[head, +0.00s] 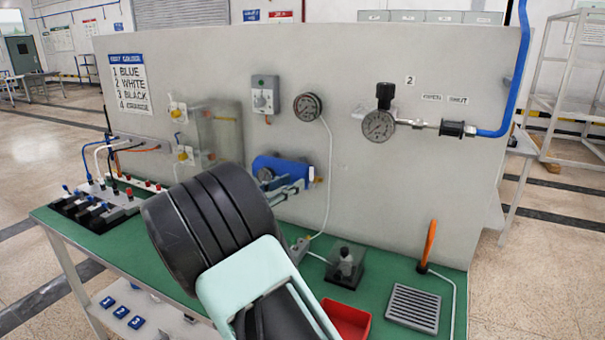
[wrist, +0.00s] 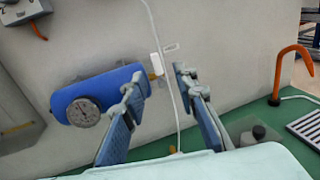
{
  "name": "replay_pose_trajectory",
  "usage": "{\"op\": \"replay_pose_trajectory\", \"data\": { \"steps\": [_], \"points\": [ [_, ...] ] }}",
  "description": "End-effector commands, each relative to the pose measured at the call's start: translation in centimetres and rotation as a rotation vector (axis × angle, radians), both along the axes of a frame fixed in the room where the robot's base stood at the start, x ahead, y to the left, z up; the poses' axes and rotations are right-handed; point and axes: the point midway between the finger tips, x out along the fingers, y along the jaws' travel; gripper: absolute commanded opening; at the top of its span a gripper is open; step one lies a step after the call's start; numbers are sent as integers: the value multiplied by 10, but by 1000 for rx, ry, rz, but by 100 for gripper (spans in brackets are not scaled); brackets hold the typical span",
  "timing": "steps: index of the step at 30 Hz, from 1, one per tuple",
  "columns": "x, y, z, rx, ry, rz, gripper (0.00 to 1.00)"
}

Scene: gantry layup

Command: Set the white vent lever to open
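A blue cylinder (wrist: 98,92) with a round gauge is fixed to the grey panel, with a brass fitting at its right end. A small white upright piece (wrist: 157,64), which looks like the vent lever, stands by that fitting in the wrist view; in the head view a white bit (head: 311,173) shows at the cylinder's right end. I cannot tell its setting. My gripper (wrist: 158,84) is open and empty, its fingertips on either side of the white piece. Contact cannot be told. In the head view my arm hides part of the bench, and the fingers (head: 288,191) overlap the cylinder.
A thin white hose (head: 329,190) runs down the panel beside the cylinder. A pressure gauge (head: 378,126) is mounted to the right, near labels. A dark block with a knob (head: 345,265), red tray (head: 347,319), orange hook (head: 429,243) and grey grate (head: 413,308) occupy the green bench.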

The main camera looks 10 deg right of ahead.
Motion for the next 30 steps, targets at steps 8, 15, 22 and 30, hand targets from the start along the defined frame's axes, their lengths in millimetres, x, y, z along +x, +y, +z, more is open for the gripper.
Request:
{"op": "replay_pose_trajectory", "data": {
  "steps": [8,15,22,30],
  "points": [
    [18,-10,-3,-26,10,12,27],
    [50,-45,-2,-24,9,11,27],
    [71,-66,-3,-23,9,14,27],
    [77,-71,-3,-23,9,15,27]
  ]
}}
